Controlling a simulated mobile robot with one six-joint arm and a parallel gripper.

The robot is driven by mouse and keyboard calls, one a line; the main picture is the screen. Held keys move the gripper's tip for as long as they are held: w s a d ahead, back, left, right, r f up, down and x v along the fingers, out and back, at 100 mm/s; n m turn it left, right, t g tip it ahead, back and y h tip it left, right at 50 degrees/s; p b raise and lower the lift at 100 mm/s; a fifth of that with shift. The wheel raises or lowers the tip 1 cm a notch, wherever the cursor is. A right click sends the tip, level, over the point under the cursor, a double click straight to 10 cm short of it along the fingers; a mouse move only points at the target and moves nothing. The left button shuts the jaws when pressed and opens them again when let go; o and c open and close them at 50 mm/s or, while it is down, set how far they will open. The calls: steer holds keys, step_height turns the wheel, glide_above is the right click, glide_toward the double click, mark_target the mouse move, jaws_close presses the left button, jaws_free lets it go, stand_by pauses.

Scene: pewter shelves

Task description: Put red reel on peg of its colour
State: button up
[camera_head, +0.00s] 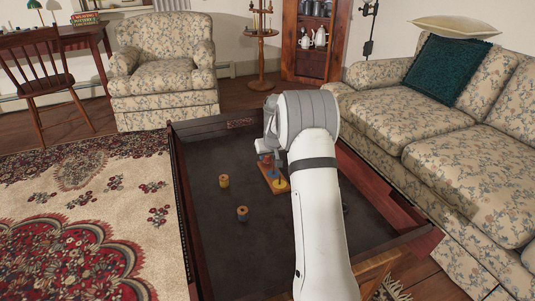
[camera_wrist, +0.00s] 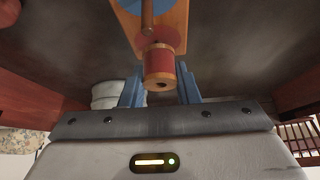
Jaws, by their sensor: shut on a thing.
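The orange wooden peg board (camera_wrist: 178,20) lies just beyond, with a red disc (camera_wrist: 162,36), a blue disc (camera_wrist: 124,4) and a brown peg (camera_wrist: 147,12). The reel appears close to the red disc; I cannot tell whether it is around a peg. In the head view the board (camera_head: 267,178) shows a yellow disc (camera_head: 281,186), and my arm partly hides it.
The table has a raised wooden rim (camera_head: 185,215). A sofa (camera_head: 460,130) is at right, an armchair (camera_head: 165,75) behind. The tabletop's near left is clear.

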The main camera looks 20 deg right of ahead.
steer(key=o, duration=1)
steer(key=p+v, duration=0.3)
steer(key=v, duration=0.4)
steer(key=shift+s+r, duration=0.2)
steer(key=shift+r, duration=0.15)
